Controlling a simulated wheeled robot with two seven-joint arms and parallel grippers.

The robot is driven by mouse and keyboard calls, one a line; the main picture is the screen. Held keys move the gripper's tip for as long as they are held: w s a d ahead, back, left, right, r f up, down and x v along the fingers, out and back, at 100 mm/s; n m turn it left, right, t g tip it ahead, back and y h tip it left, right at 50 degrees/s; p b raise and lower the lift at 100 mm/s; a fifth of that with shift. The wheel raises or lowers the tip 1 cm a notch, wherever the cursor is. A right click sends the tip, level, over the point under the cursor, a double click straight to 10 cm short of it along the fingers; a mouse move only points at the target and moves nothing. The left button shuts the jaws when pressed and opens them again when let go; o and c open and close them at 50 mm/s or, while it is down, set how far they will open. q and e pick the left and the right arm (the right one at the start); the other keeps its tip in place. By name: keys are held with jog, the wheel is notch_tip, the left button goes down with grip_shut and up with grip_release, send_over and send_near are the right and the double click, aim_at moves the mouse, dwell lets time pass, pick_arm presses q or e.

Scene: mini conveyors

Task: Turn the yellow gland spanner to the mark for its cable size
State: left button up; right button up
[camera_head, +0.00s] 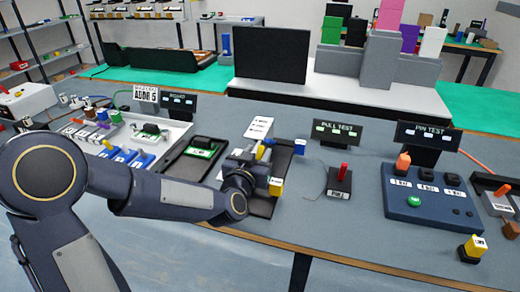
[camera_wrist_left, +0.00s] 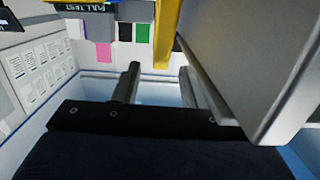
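My left gripper (camera_head: 252,163) is over the dark fixture tray (camera_head: 262,207) in the middle of the table. A narrow yellow part, which looks like the gland spanner (camera_head: 262,151), shows just beyond it. In the left wrist view the two fingers (camera_wrist_left: 160,75) stand apart. A yellow bar (camera_wrist_left: 166,32) shows between and beyond their tips, with no clear contact. A large grey part fills the right of that view. The spanner's lower end, the size marks and its pointing direction are hidden or too small to read. My right gripper is not in view.
A white tray (camera_head: 176,133) with cable parts and a black tray holding a green board (camera_head: 203,148) lie to the left. The pull test unit (camera_head: 339,182) and blue pin test box (camera_head: 432,208) stand right. A white card (camera_head: 259,127) lies behind. Bare table shows in front.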

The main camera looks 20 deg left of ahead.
pick_arm(q)
jog(key=s, duration=0.4)
jog(key=shift+s+a+r, duration=0.1)
jog(key=shift+s+r, duration=0.1)
jog(key=shift+s, duration=0.05)
jog(key=s+a+r+g+h+p, duration=0.1)
jog(key=s+r+g+p, duration=0.1)
jog(key=s, duration=0.7)
jog(key=s+a+r+n+g+h+p, duration=0.1)
jog(key=s+g+p, duration=0.4)
jog(key=s, duration=0.5)
jog(key=s+a+r+n+g+h+p, duration=0.1)
jog(key=s+g+p, duration=0.3)
jog(key=s, duration=0.5)
jog(key=shift+s+a+r+p, duration=0.2)
jog(key=shift+r+p, duration=0.2)
jog(key=shift+r, duration=0.5)
